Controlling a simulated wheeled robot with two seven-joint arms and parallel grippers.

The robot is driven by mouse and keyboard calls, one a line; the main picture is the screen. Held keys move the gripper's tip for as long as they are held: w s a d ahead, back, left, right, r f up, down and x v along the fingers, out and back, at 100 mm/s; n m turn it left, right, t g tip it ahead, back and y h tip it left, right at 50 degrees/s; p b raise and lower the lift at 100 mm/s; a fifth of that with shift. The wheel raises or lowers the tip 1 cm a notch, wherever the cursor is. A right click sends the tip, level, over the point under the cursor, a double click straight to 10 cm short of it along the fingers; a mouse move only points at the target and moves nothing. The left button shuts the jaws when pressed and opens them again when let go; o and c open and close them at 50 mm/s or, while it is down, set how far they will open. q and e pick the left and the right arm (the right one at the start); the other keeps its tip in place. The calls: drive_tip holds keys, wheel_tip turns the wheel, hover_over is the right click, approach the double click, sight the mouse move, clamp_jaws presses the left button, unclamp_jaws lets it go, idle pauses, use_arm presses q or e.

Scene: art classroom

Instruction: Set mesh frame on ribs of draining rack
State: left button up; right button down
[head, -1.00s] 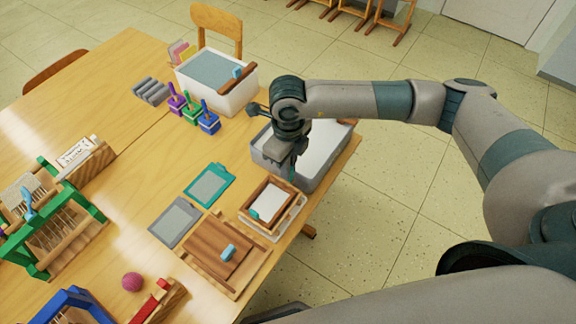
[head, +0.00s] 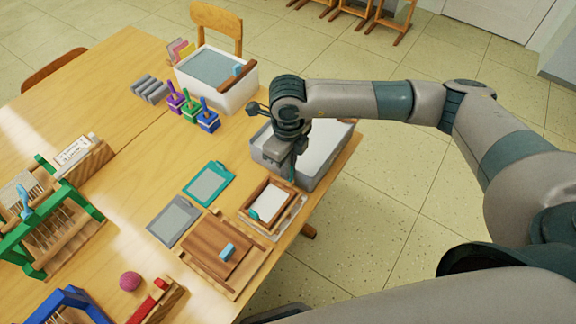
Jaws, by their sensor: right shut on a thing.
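The mesh frame (head: 270,203) looks like a small wooden-edged frame with a white face and a teal tab on its left side. It lies on or just above a wooden rack with a pale tray (head: 262,231) under it, at the table's right edge. I take this to be the draining rack; its ribs are hidden. My right gripper (head: 291,178) points down at the frame's far right side, shut on what looks like a teal grip there. Whether the frame touches the rack cannot be told. My left gripper is not in view.
A grey tub (head: 330,165) of whitish content stands right behind the frame, close to my right gripper. A wooden board (head: 208,250), a teal-edged screen (head: 209,184) and a grey screen (head: 173,220) lie left of it. Floor is open to the right.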

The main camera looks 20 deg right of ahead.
drive_tip(key=shift+b, duration=0.35)
idle(0.6)
idle(0.4)
drive_tip(key=shift+d+f, duration=0.1)
drive_tip(key=shift+f, duration=0.15)
